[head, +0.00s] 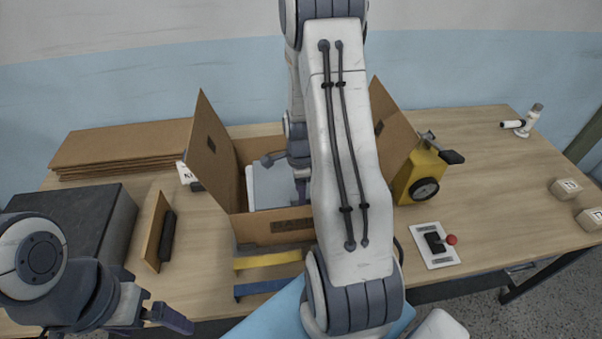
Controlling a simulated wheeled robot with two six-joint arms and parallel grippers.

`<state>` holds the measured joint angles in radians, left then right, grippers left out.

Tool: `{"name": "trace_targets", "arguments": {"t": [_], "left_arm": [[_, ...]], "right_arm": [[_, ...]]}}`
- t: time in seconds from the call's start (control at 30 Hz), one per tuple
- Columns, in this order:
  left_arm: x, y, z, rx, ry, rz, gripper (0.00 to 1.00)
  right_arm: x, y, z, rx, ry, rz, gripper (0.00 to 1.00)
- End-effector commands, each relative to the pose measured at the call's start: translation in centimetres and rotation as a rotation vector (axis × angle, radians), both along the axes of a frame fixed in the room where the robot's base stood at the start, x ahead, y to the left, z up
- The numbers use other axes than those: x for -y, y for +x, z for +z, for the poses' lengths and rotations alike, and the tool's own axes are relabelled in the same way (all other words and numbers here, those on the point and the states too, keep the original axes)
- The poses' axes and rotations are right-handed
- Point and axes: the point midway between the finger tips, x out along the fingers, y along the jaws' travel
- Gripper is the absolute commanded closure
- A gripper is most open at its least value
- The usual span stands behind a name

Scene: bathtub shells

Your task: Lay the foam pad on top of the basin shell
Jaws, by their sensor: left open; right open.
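An open cardboard box (215,165) stands mid-table. My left gripper (168,311) is open and empty at the lower left, near the table's front edge.
Flat cardboard (120,145) is stacked at the back left, above a dark box (75,220). A yellow tape machine (418,175) and a joystick panel (434,245) stand right of the box. Yellow (268,260) and blue strips (262,287) lie in front. The right tabletop is mostly clear.

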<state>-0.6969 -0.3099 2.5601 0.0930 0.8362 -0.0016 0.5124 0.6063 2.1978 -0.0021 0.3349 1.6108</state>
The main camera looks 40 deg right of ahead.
Motion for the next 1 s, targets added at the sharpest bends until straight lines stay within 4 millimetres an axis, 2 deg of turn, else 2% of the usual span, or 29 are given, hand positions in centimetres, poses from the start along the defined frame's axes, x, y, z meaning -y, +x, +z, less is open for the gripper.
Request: {"name": "trace_targets", "arguments": {"t": [0.5,0.7,0.87,0.93,1.0], "left_arm": [[0.0,0.0,-2.4,0.000,0.000,0.004,0.00],[0.0,0.0,-2.6,0.000,0.000,0.005,0.00],[0.0,0.0,-2.6,0.000,0.000,0.005,0.00],[0.0,0.0,-2.6,0.000,0.000,0.005,0.00],[0.0,0.0,-2.6,0.000,0.000,0.005,0.00]], "right_arm": [[0.0,0.1,10.1,0.005,-0.003,0.000,0.44],[0.0,0.0,11.9,0.001,-0.001,0.000,0.44],[-0.1,0.0,12.1,-0.001,0.001,0.002,0.44],[-0.7,0.1,12.2,0.001,0.000,0.037,0.44],[-2.5,0.4,12.6,0.004,0.002,0.139,0.44]]}}
